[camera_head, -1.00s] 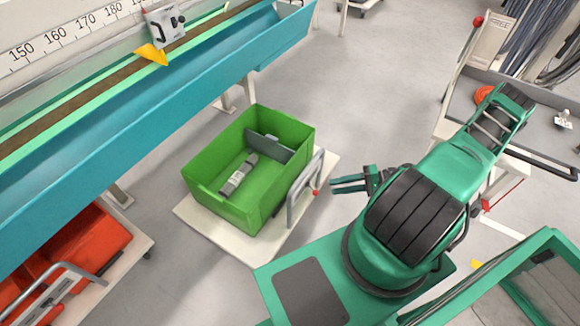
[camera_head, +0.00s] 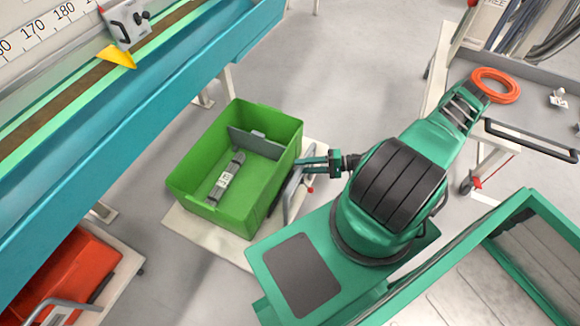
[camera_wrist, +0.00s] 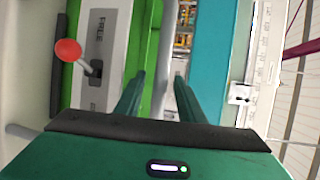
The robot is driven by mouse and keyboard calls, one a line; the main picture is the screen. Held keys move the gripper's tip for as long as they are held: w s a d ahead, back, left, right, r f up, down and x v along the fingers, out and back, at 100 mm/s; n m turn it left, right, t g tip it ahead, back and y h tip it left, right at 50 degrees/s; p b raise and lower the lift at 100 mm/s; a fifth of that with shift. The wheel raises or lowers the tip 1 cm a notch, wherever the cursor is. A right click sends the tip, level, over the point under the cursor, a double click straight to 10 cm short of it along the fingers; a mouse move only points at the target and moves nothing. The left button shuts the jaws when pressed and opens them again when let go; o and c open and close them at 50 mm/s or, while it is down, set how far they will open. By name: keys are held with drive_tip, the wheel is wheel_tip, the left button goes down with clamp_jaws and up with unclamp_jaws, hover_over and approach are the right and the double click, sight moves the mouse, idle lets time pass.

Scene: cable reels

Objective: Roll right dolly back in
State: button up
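The right dolly (camera_head: 184,222) is a pale platform on the floor beside the teal bench, carrying a green crate (camera_head: 178,187). Its grey handle (camera_head: 291,196) stands at the crate's right side. A red-knobbed lever sits by the handle; its knob (camera_wrist: 68,50) shows large at left in the wrist view, next to a plate marked FREE. My gripper (camera_head: 305,168) is open at the top of the handle, its fingers pointing left toward the crate. In the wrist view a grey bar (camera_wrist: 171,70) shows between the two separated fingers; I cannot tell whether they touch it.
The teal bench (camera_head: 130,110) with a scale runs along the left. Another dolly with a red crate (camera_head: 65,275) stands at lower left. A cart (camera_head: 535,135) with an orange cable coil (camera_head: 497,86) is at right. Grey floor is clear behind the green crate.

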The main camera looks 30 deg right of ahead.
drive_tip(key=shift+x, duration=2.55)
clamp_jaws()
